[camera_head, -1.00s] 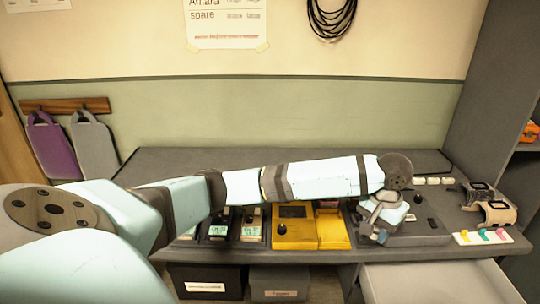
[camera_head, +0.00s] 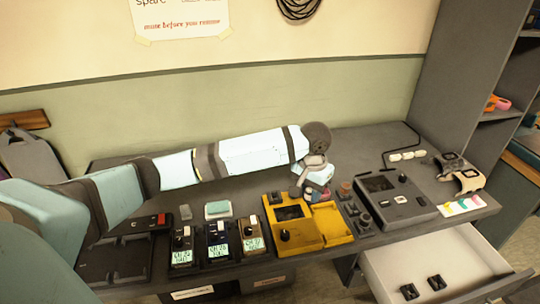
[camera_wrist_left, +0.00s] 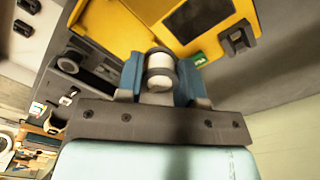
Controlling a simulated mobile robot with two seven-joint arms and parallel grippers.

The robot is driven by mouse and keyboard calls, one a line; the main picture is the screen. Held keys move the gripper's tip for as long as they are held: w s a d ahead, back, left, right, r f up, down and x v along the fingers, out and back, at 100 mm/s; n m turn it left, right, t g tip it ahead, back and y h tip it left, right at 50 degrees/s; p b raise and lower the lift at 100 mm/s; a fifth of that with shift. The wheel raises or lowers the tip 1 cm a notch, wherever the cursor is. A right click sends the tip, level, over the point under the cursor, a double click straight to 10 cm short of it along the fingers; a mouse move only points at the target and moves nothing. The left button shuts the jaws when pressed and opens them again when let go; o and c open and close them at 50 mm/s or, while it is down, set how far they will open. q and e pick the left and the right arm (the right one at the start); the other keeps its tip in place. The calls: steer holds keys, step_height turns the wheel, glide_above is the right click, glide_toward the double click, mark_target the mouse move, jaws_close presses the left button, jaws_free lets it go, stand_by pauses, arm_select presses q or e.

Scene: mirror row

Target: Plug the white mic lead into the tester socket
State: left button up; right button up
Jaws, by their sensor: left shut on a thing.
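My left gripper (camera_head: 318,186) is over the back right of a yellow box (camera_head: 284,238) with a dark screen and a black knob. In the left wrist view, its blue fingers (camera_wrist_left: 160,76) are shut on a short white cylinder (camera_wrist_left: 160,72) with grey bands, which looks like the white mic lead's plug. No cable can be made out from it. The yellow box (camera_wrist_left: 213,28) lies beyond the fingers in that view. A dark grey unit (camera_head: 412,209) with a screen and knob stands to the right. I cannot tell which one is the tester, nor see its socket. My right gripper is not in view.
Several small devices with lit displays (camera_head: 217,253) stand left of the yellow box. Small dark parts (camera_head: 357,214) sit between it and the grey unit. Watch-like items (camera_head: 467,179) and coloured tabs (camera_head: 462,206) are at the right. A white drawer (camera_head: 440,262) is open below the desk.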

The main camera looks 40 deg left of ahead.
arm_select(q)
steer(key=a+r+m+p, duration=0.2)
steer(key=a+r+p, duration=0.1)
steer(key=a+p, duration=0.95)
steer(key=f+b, duration=0.1)
steer(key=f, duration=0.1)
steer(key=d+f+b, duration=0.1)
steer(key=f+b, duration=0.1)
steer(key=f, duration=0.1)
steer(key=shift+s+d, duration=0.2)
steer(key=shift+f+b, duration=0.5)
steer(key=shift+b, duration=0.05)
